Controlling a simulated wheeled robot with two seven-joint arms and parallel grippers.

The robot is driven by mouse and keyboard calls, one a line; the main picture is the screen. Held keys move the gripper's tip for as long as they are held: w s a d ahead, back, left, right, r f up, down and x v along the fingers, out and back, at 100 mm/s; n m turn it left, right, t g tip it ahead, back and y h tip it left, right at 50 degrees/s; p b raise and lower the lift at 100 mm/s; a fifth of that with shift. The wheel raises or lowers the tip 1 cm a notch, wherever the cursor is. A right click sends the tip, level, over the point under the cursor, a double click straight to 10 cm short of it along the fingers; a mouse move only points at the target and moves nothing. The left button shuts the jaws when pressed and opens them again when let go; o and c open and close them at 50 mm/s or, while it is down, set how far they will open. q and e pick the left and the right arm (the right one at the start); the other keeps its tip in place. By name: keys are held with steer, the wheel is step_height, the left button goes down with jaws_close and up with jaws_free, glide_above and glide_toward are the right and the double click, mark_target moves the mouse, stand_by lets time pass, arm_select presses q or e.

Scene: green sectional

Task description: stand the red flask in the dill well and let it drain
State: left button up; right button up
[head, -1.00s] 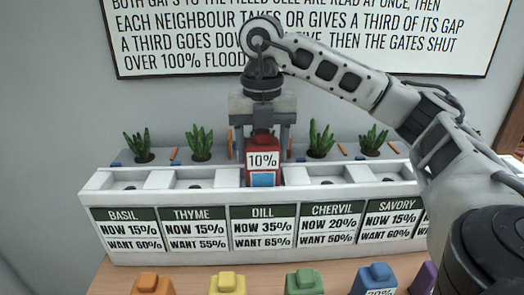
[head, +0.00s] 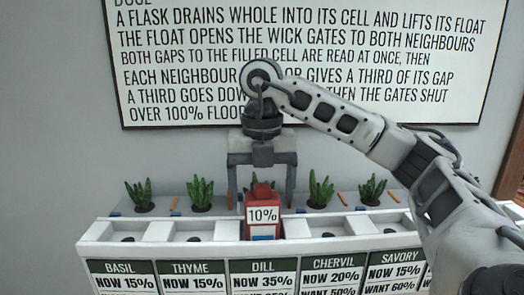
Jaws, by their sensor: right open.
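The red flask (head: 262,222), marked 10%, stands upright in the dill well, the middle cell of the white planter (head: 262,251). A thin blue band shows low on its front, at the planter's rim. The flask's bottom is hidden by the front wall. The dill sign (head: 263,281) below reads NOW 35%; its lower line is cut off. My right gripper (head: 262,199) is open above and around the flask's top, with one finger on each side and gaps between. My left gripper is not in view.
Basil and thyme cells lie to the left, chervil and savory to the right, with green plants (head: 200,192) behind them. A large text board (head: 310,60) hangs on the wall. My right arm crosses above the right cells.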

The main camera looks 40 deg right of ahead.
step_height(320, 180, up, 8)
steer(key=p, duration=0.3)
steer(key=shift+f+p, duration=0.15)
steer(key=shift+p, duration=0.2)
steer(key=shift+b, duration=0.45)
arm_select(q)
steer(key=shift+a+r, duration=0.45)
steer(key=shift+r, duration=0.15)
arm_select(e)
steer(key=shift+r, duration=0.8)
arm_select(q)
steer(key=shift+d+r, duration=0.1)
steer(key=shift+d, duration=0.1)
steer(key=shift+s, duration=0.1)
